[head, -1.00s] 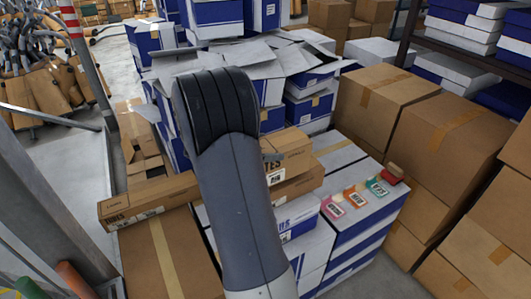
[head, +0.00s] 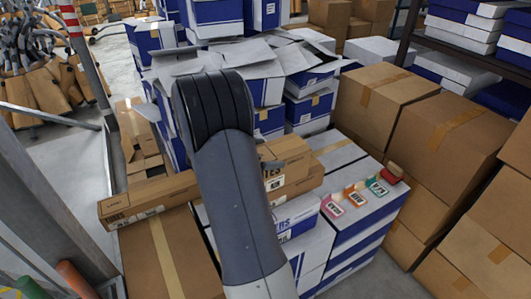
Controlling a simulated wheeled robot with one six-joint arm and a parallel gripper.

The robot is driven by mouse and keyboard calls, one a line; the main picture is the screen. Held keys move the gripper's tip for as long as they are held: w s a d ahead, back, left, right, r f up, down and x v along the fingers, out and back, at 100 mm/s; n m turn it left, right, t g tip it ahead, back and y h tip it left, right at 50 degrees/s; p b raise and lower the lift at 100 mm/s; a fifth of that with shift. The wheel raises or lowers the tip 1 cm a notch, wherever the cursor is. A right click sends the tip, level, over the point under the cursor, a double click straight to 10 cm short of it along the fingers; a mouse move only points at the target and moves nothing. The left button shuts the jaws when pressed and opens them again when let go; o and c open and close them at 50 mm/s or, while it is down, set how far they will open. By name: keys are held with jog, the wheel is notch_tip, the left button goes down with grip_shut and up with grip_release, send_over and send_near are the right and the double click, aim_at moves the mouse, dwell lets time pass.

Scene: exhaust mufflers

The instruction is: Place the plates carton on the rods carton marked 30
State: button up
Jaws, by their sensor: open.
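My arm fills the middle of the head view and hides much of what lies behind it. A small grey part of my gripper (head: 271,164) shows just right of the arm, at the top of a brown carton; its fingertips are hidden. That carton has a label ending in "TES" and looks like the plates carton (head: 290,153). It lies on top of another brown carton (head: 305,183), whose marking is hidden. I cannot make out which carton is the rods carton marked 30.
A long brown carton marked as tubes (head: 150,203) lies at the left on a larger brown carton (head: 165,255). White-and-blue cartons (head: 365,215) stand at right with pink, orange and green tagged items on top. Large brown boxes (head: 380,95) crowd the right.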

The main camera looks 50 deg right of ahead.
jog(key=b+v, duration=0.1)
jog(key=v, duration=1.1)
jog(key=shift+b, duration=0.3)
jog(key=shift+r, duration=0.1)
